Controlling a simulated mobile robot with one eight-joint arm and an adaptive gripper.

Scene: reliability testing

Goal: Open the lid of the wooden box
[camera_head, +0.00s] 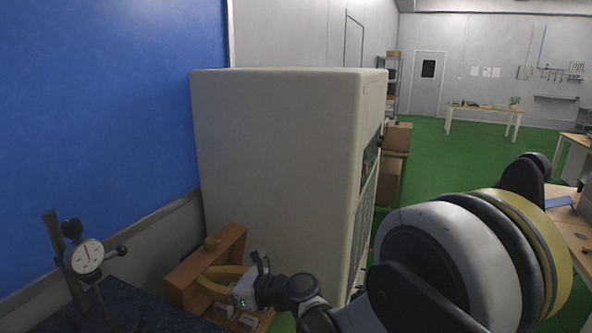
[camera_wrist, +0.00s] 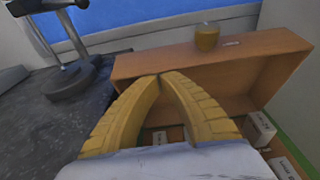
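The wooden box's brown lid (camera_head: 226,246) stands raised at a steep tilt, its hollow underside facing my gripper. In the wrist view the lid (camera_wrist: 255,47) spans the upper middle, with a yellowish knob (camera_wrist: 207,37) and a small white label by its upper edge. Below it the box shows as open, with small white cartons (camera_wrist: 260,128) inside; much of the box is hidden by my gripper. My gripper (camera_wrist: 163,77) has yellow fingers whose tips meet, with nothing seen between them. The tips are in front of the lid's left part; I cannot tell whether they touch it.
A dial gauge on a stand (camera_head: 87,256) stands on a dark slab (camera_head: 150,318) left of the box. A large pale cabinet (camera_head: 275,150) rises just behind and right of the box. A blue panel (camera_head: 100,120) is behind on the left. Green floor lies open farther right.

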